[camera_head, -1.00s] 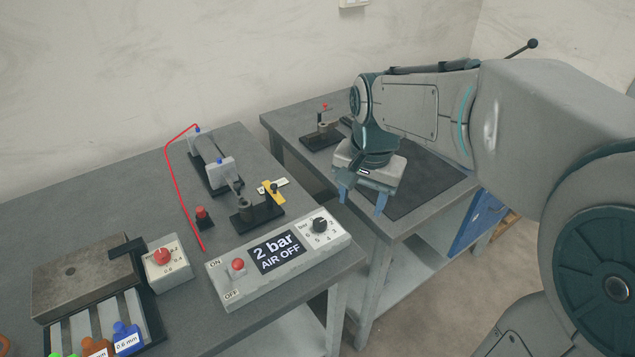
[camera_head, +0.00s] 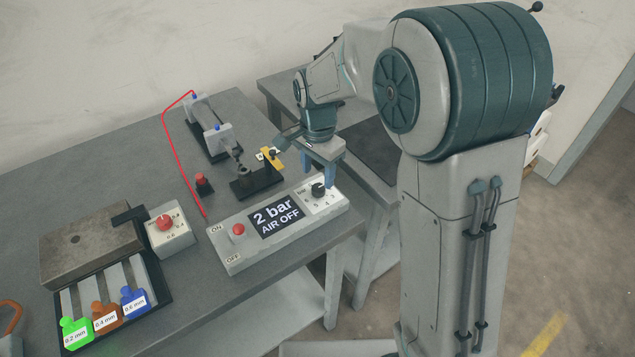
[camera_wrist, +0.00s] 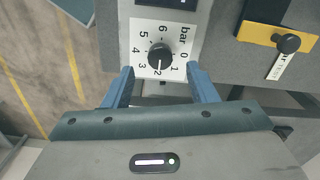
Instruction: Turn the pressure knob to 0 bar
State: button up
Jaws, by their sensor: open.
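The pressure knob (camera_head: 318,190) is a black round knob on the right end of the grey control box (camera_head: 232,265). The display (camera_head: 275,218) on the box reads "2 bar AIR OFF". In the wrist view the knob (camera_wrist: 160,56) sits in a white dial plate (camera_wrist: 140,68) marked "bar" with numbers around it, and its white pointer line is toward the 2. My gripper (camera_head: 318,178) is above the knob in the head view, with its fingers pointing down. In the wrist view my gripper (camera_wrist: 160,76) is open, one blue finger to each side below the knob, not touching it.
A red ON/OFF button (camera_head: 238,230) is at the box's left end. A black-based fixture with a yellow lever (camera_head: 272,157) stands close behind the box. A second box with a red knob (camera_head: 165,223) and coloured labelled tabs (camera_head: 105,318) are at the left.

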aim_at(318, 188)
jog(key=shift+f, duration=2.35)
jog(key=c, duration=1)
